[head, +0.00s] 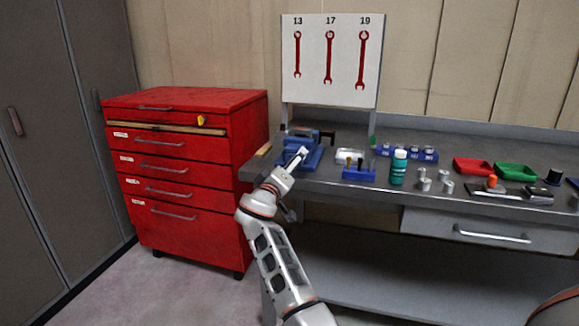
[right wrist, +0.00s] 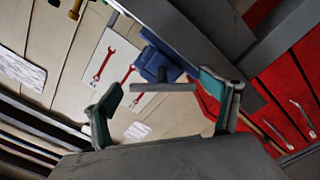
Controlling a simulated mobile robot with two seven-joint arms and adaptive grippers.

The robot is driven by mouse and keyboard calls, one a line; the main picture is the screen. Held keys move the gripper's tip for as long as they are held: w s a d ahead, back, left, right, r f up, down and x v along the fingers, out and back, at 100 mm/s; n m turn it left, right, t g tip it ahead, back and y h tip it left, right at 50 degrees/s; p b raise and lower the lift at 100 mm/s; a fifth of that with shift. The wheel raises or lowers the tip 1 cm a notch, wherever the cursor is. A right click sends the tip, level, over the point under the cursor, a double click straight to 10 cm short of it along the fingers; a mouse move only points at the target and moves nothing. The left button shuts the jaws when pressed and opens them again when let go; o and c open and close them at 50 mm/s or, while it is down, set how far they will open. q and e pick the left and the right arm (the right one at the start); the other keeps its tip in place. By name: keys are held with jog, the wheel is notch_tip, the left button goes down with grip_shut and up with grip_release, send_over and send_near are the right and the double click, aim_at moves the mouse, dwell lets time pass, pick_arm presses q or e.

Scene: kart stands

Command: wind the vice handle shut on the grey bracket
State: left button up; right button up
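The blue vice (head: 303,148) stands on the left end of the bench. My right arm reaches up to it, and my right gripper (head: 296,160) is in front of it, hiding part of its front. In the right wrist view the vice (right wrist: 160,65) shows beyond the fingers. Its grey handle bar (right wrist: 162,87) lies across the gap between the two fingers of my right gripper (right wrist: 168,92). The fingers are wide apart; I cannot tell if one touches the bar. I cannot make out the grey bracket in the jaws. My left gripper is not in view.
A red drawer cabinet (head: 185,160) stands left of the bench (head: 460,205). A wrench board (head: 345,60) rises behind the vice. Right of the vice are a blue tool holder (head: 358,174), a teal bottle (head: 398,168), metal cylinders, a red tray (head: 472,167) and a green tray (head: 515,172).

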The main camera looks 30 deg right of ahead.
jog(key=v, duration=0.7)
jog(key=shift+s, duration=0.25)
jog(key=shift+a, duration=0.1)
